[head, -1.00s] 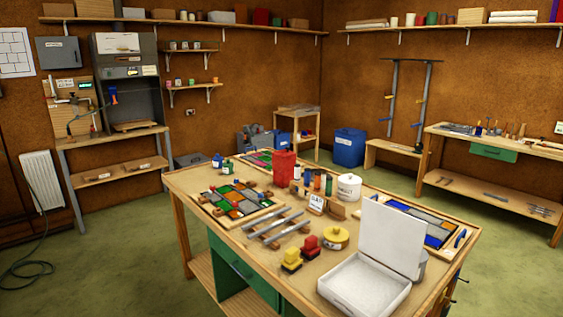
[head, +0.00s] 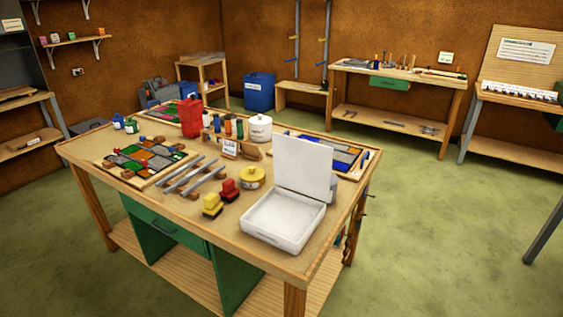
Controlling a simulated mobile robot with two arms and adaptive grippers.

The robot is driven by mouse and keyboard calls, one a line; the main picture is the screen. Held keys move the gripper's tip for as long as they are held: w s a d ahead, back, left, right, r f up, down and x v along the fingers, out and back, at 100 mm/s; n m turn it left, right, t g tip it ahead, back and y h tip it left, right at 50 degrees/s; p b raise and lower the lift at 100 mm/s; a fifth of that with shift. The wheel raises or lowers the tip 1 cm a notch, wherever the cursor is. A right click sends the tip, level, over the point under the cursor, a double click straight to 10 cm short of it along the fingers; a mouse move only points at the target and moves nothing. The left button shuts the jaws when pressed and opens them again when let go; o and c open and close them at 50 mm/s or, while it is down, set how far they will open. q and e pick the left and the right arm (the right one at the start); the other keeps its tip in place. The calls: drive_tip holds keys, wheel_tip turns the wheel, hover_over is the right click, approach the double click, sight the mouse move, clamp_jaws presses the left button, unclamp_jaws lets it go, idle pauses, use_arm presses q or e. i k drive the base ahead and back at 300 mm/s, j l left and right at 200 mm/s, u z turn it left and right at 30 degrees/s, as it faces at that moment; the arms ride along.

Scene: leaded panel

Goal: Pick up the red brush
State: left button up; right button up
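The red brush (head: 230,188) appears to be the small red block with a dark lower part on the wooden worktable (head: 92,161). It stands near the middle of the tabletop. A similar yellow one (head: 212,204) is beside it, to the lower left. A round yellow tin (head: 252,176) is just to its right. The bristles are too small to make out. Neither of my grippers is in view.
An open white case (head: 284,219) stands at the table's near right corner. Grey metal strips (head: 188,174) lie left of the brush, and a red canister (head: 191,119) stands behind. Green floor (head: 440,220) is clear to the right of the table.

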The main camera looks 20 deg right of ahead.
sight(230, 192)
drive_tip(key=i+l+u, duration=0.1)
drive_tip(key=u, duration=0.3)
drive_tip(key=l+u, duration=0.9)
drive_tip(key=l, duration=0.5)
drive_tip(key=l+u, duration=0.15)
drive_tip(key=l, duration=0.5)
drive_tip(key=k+l+u, duration=0.15)
drive_tip(key=l, duration=0.5)
drive_tip(key=l+u, duration=0.2)
drive_tip(key=l, duration=0.4)
drive_tip(key=k+l, duration=0.1)
drive_tip(key=l, duration=0.35)
drive_tip(key=k+l, duration=0.1)
drive_tip(key=l, duration=0.35)
drive_tip(key=k+l, duration=0.15)
drive_tip(key=l, duration=0.35)
